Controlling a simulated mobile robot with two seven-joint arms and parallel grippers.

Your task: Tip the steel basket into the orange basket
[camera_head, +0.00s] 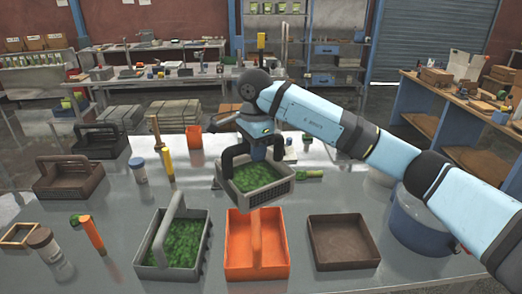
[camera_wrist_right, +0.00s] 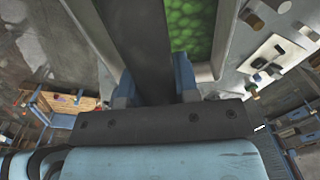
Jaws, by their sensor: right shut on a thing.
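My right gripper (camera_head: 257,150) is shut on the dark handle of a grey steel basket (camera_head: 268,193). The basket is filled with green pieces and looks held above the table, roughly level with a slight tilt. In the right wrist view the handle (camera_wrist_right: 148,50) runs between the fingers, with the green contents (camera_wrist_right: 190,25) beside it. The orange basket (camera_head: 257,273) stands on the table nearer the camera, just below the held basket in the picture. It looks empty, and its handle arches over its middle. My left gripper does not show.
Another grey basket (camera_head: 172,273) with green contents stands left of the orange one, and a brown tray (camera_head: 343,240) stands right. Dark baskets (camera_head: 67,180), jars (camera_head: 45,245) and an orange-handled tool (camera_head: 92,235) are at left. A blue pot (camera_head: 420,235) is at right, under my arm.

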